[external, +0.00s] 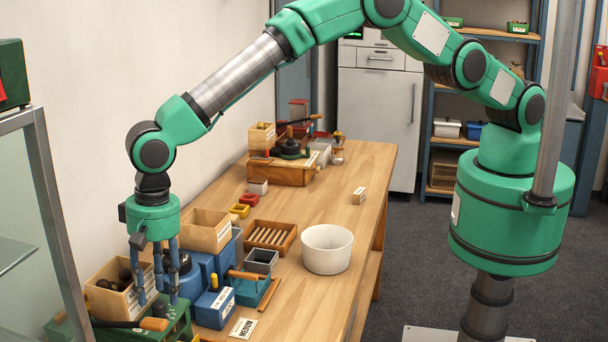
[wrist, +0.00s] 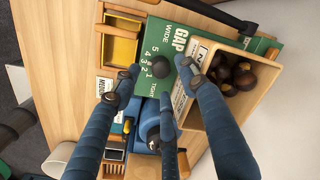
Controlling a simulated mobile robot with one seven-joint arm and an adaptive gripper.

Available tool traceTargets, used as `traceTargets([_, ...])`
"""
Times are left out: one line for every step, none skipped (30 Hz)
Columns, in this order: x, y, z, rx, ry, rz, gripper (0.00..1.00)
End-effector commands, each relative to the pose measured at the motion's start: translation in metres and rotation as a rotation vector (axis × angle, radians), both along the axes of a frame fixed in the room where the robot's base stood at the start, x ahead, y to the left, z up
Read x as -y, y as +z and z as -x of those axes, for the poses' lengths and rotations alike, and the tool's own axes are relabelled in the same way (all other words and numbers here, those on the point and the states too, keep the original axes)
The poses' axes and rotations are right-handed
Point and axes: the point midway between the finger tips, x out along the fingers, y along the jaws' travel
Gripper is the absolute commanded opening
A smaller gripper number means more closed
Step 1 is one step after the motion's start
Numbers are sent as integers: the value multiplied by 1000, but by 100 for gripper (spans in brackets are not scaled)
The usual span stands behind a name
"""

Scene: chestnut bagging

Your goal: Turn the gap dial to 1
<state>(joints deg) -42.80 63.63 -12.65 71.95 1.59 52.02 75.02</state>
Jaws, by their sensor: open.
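The gap dial (wrist: 159,68) is a small dark round knob on a green panel (wrist: 172,32) printed GAP, WIDE and TIGHT, with a number scale beside the knob. I cannot tell which number it points at. My gripper (wrist: 158,82) has its blue fingers spread apart around and over the dial, with nothing held. In the external view my gripper (external: 160,285) hangs down at the near left end of the bench, over the green machine (external: 178,325).
A wooden box of chestnuts (external: 110,290) stands close left of my fingers; it also shows in the wrist view (wrist: 256,92). Blue machine parts (external: 212,308) stand close right. A white bowl (external: 327,249) sits farther right. The bench's right middle (external: 350,220) is mostly clear.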

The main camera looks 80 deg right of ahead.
Motion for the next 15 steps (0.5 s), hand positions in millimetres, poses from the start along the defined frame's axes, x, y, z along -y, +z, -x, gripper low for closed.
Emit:
traceTargets([0,-7,0,-1,0,1,43])
traceTargets([-1,-10,0,-1,0,1,43])
traceTargets([-1,-14,0,-2,0,1,43])
traceTargets([-1,-17,0,-1,0,2,43])
traceTargets([-1,-19,-1,-1,0,1,43])
traceTargets([-2,-21,-1,-1,0,1,43])
traceTargets([-2,-23,-1,0,0,0,43])
traceTargets([-2,-25,-1,0,0,0,43])
traceTargets([-2,-27,-1,0,0,0,43])
traceTargets([-2,-28,-1,0,0,0,43])
traceTargets([-2,-29,-1,0,0,0,43])
traceTargets([-2,-30,-1,0,0,0,43])
traceTargets([-2,-31,-1,0,0,0,43])
traceTargets([-2,-31,-1,0,0,0,43])
traceTargets([-2,-31,-1,0,0,0,43])
